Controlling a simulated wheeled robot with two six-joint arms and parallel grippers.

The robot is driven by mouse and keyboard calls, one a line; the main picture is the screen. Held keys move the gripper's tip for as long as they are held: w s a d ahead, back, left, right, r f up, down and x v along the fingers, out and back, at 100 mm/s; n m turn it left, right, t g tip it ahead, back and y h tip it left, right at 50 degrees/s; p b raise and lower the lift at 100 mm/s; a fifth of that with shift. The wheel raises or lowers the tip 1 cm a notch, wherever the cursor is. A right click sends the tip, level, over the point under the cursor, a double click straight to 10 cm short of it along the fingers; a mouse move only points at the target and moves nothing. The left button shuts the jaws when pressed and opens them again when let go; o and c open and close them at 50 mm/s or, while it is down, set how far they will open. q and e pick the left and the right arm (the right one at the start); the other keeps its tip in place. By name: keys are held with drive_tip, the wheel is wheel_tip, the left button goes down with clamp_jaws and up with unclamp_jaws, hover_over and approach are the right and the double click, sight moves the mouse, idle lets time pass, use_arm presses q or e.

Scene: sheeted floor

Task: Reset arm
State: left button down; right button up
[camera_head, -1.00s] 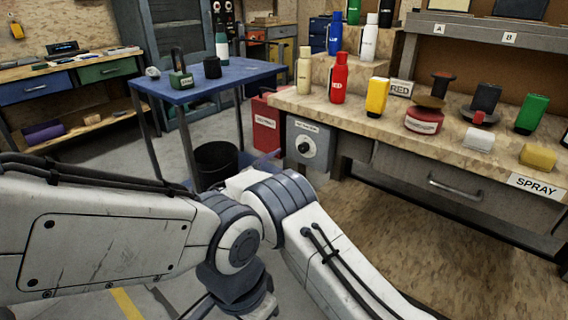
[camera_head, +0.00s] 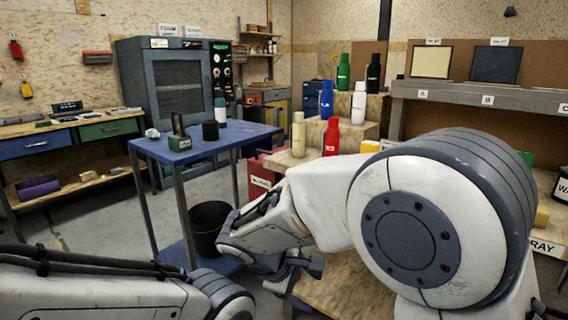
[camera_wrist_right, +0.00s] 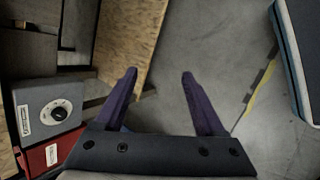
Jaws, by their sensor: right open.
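My right arm reaches in from the right side of the head view, its large white and grey joint filling the right foreground. My right gripper (camera_head: 303,274) hangs at the lower middle, partly behind its own arm, in front of the workbench. In the right wrist view, its two dark fingers (camera_wrist_right: 159,73) are spread apart with nothing between them, above the bare floor and the edge of a wooden board. My left arm (camera_head: 110,295) lies along the lower left of the head view; its gripper is out of the picture.
A blue table (camera_head: 235,137) with a black bin (camera_head: 208,226) under it stands left of centre. A bench behind my right arm holds a red bottle (camera_head: 331,137), a cream bottle (camera_head: 298,135) and others. A grey box with a dial (camera_wrist_right: 47,104) shows in the wrist view. Floor is clear at left.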

drive_tip(key=s+m+g+y+p, duration=0.1)
drive_tip(key=s+m+g+y, duration=0.5)
drive_tip(key=s, duration=1.7)
wheel_tip(320, 180, up, 29)
drive_tip(key=n+t+y+p, duration=0.1)
drive_tip(key=t+p, duration=0.1)
drive_tip(key=p, duration=2.7)
drive_tip(key=shift+w+r+p, duration=0.2)
drive_tip(key=shift+w+p, duration=0.05)
drive_tip(key=shift+p, duration=0.05)
